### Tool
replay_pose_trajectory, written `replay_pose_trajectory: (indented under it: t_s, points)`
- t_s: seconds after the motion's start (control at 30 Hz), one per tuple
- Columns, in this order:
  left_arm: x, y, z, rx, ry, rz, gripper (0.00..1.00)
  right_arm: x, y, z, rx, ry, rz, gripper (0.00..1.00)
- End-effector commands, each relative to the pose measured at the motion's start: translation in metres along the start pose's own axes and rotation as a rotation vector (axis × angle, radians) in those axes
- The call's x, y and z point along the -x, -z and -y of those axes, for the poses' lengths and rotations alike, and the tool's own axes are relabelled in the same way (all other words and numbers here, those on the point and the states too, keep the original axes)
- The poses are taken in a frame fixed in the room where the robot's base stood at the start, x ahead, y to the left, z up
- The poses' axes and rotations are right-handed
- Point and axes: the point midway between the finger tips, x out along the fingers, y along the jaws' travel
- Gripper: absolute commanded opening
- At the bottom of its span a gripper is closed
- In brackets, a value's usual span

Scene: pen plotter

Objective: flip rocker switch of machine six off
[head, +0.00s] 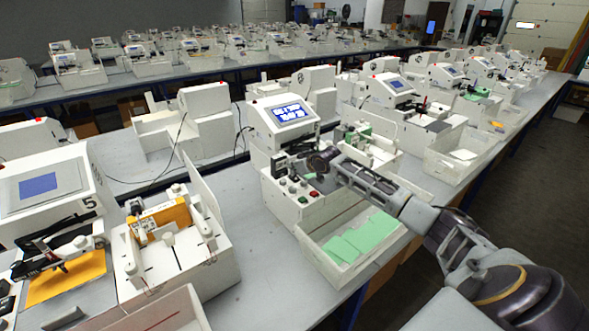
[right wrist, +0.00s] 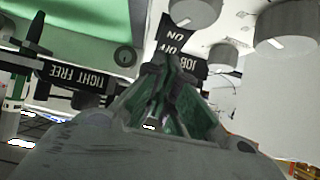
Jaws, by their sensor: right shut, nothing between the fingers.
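A white plotter with a lit blue screen (head: 290,113) stands in the middle of the head view, beside the one marked 5; its number is too small to read surely. Its front panel (head: 290,190) carries small knobs. My right gripper (head: 316,162) is over this panel. In the right wrist view, my right gripper (right wrist: 172,62) is shut and empty, its fingertips meeting just below an ON/OFF label (right wrist: 170,38). The rocker switch is not clearly seen; the fingers may hide it. I cannot tell whether they touch the panel. My left gripper is out of view.
Grey knobs (right wrist: 285,25) and a TIGHT/FREE plate (right wrist: 66,76) are close around the fingers. A white tray (head: 330,272) with green sheets (head: 365,237) is in front of the plotter, under my forearm. A white unit with an orange block (head: 160,217) stands to the left.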

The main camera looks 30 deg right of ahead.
Motion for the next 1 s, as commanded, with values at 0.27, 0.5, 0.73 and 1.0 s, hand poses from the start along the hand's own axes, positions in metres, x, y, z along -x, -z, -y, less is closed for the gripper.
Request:
replay_pose_trajectory:
  t_s: [0.27,0.5,0.73,1.0]
  points:
    - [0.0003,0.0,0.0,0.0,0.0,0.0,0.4,-0.0024,-0.0029,0.0001,0.0,0.0,0.001,0.0]
    - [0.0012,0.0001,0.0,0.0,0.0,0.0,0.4,-0.0033,-0.003,0.0003,-0.001,0.0,0.001,0.0]
    - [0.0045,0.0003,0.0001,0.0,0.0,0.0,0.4,-0.008,-0.0041,-0.0004,-0.001,-0.001,0.001,0.0]
    - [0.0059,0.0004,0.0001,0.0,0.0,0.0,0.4,-0.0071,-0.0054,-0.0001,0.0,0.0,0.002,0.0]
